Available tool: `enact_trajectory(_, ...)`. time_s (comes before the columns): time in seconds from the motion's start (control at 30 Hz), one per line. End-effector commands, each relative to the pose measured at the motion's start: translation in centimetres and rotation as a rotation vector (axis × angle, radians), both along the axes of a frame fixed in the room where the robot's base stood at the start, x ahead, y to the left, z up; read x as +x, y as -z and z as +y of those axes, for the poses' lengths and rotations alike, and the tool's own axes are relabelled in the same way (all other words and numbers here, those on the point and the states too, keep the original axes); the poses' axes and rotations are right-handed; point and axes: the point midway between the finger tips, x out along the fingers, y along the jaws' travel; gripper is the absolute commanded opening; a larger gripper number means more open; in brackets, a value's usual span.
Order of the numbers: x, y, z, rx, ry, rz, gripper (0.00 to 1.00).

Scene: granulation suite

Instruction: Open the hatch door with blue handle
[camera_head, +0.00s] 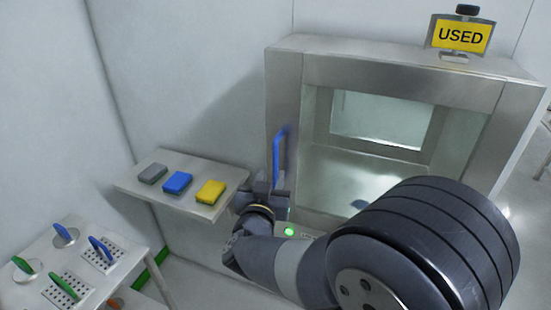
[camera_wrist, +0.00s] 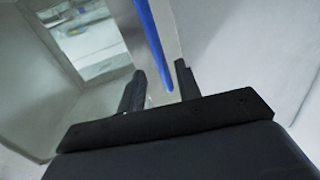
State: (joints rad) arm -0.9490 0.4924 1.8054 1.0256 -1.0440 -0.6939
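The steel hatch (camera_head: 400,78) stands against the wall, with a large window-like front. Its blue handle (camera_head: 279,155) is an upright bar on the left side of the front. I cannot clearly tell whether the door is fully closed. My gripper (camera_head: 270,186) is at the lower end of the handle in the head view. In the wrist view, my gripper (camera_wrist: 159,68) is open, with its two dark fingers apart. The lower end of the blue handle (camera_wrist: 153,40) shows between the fingers, with gaps on both sides. Contact is not visible.
A wall shelf (camera_head: 140,187) left of the hatch holds grey, blue and yellow blocks, close to my gripper. A table (camera_head: 25,250) at lower left carries tools with green and blue handles. A yellow "USED" sign (camera_head: 461,36) stands on the hatch. A green light (camera_head: 289,231) glows below the handle.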

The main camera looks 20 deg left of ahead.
Motion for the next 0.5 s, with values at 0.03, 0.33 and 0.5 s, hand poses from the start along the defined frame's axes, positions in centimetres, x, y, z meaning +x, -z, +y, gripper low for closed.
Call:
enact_trajectory(0.03,1.2,-0.2,0.0,0.0,0.005,0.001,0.33)
enact_trajectory(0.33,5.7,-0.1,0.6,0.0,0.001,0.001,0.33)
enact_trajectory(0.5,6.5,0.0,0.7,0.001,0.0,0.001,0.33)
